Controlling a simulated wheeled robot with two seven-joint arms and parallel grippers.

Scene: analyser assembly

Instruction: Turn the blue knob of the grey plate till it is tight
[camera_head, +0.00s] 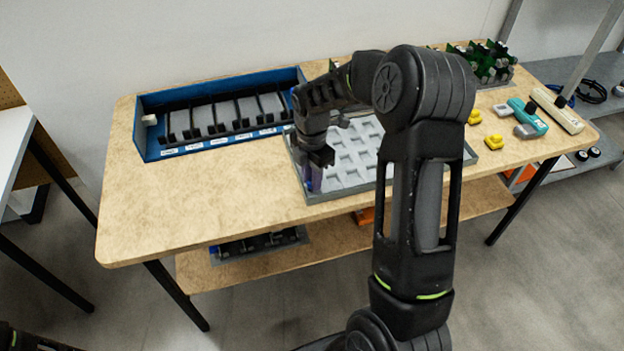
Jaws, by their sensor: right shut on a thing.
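The grey plate (352,183) with rows of square recesses lies on the wooden table, partly hidden behind my right arm. The blue knob (314,182) stands at the plate's left front part; it looks dark blue and only its lower part shows. My right gripper (316,162) points down over the knob and is shut on it. The fingertips are small and dark here, so the exact grip is hard to see. I cannot tell whether the knob sits fully down. My left gripper is out of view.
A blue bin (146,142) with several grey slots stands at the back left. Yellow parts (493,142), a teal tool (528,118) and a beige bar (556,110) lie to the right. Green circuit boards (490,62) stand at the back right. The table's left front is clear.

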